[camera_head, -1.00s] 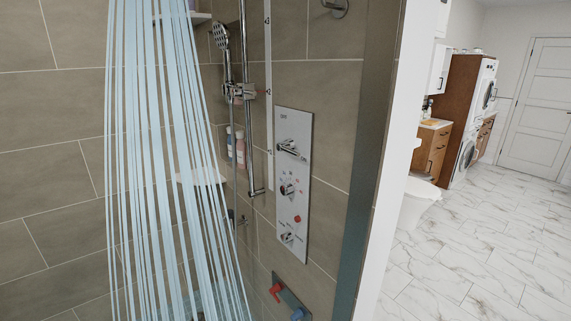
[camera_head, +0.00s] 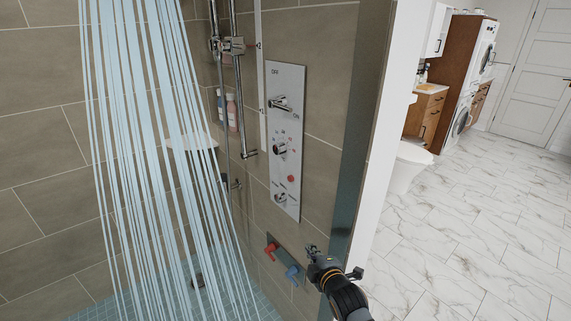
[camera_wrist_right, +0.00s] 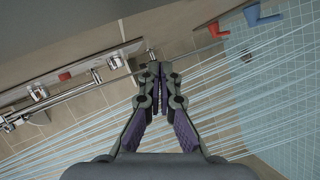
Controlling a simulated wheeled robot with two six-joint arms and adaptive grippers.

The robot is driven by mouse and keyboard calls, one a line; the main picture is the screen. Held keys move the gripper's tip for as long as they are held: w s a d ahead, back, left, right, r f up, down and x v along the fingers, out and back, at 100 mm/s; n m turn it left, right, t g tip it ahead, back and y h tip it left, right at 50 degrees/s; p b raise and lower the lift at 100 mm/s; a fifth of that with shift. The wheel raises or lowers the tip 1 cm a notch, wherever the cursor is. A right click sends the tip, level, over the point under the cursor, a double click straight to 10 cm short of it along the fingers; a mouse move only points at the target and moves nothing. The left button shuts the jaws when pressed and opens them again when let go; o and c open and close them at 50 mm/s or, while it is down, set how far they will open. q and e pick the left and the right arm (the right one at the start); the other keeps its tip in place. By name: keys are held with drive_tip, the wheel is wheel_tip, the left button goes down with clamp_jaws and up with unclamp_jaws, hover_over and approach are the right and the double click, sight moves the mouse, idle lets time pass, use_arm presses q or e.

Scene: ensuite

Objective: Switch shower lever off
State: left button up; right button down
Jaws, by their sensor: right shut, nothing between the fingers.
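The shower control panel (camera_head: 285,140) is a tall silver plate on the tiled wall in the head view. Its top lever (camera_head: 280,104) sits between the marks OFF and ON and points toward the ON side. A middle knob (camera_head: 280,149) and a lower knob (camera_head: 281,198) sit below it. Water streams (camera_head: 165,160) fall at the left. My right gripper (camera_head: 314,252) is shut and empty, below and right of the panel, apart from it. In the right wrist view its closed fingers (camera_wrist_right: 153,72) point toward the panel, which lies tilted (camera_wrist_right: 75,75). My left gripper is not in view.
Red and blue handles (camera_head: 283,262) on a small wall plate are just left of my right gripper. A vertical shower rail (camera_head: 237,80) stands left of the panel. A wall edge (camera_head: 385,130) is right of it. The marble floor (camera_head: 470,210) beyond is clear.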

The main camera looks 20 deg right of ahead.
drive_tip(key=w+a+r+n+t+y, duration=0.1)
drive_tip(key=w+r+n+t+y, duration=0.1)
drive_tip(key=r+n+t, duration=0.4)
drive_tip(key=w+a+r+n+t+y, duration=0.2)
drive_tip(key=r+n+t, duration=0.4)
drive_tip(key=r+n, duration=0.8)
wheel_tip(320, 180, up, 4)
drive_tip(key=shift+w+r+y, duration=0.2)
drive_tip(key=shift+w+y, duration=0.3)
drive_tip(key=shift+w, duration=0.25)
drive_tip(key=shift+a, duration=0.1)
drive_tip(key=s+d+r+p+x, duration=0.1)
drive_tip(key=p+x, duration=0.5)
drive_tip(key=x, duration=0.6)
drive_tip(key=shift+r+p, duration=0.4)
drive_tip(key=shift+r, duration=0.4)
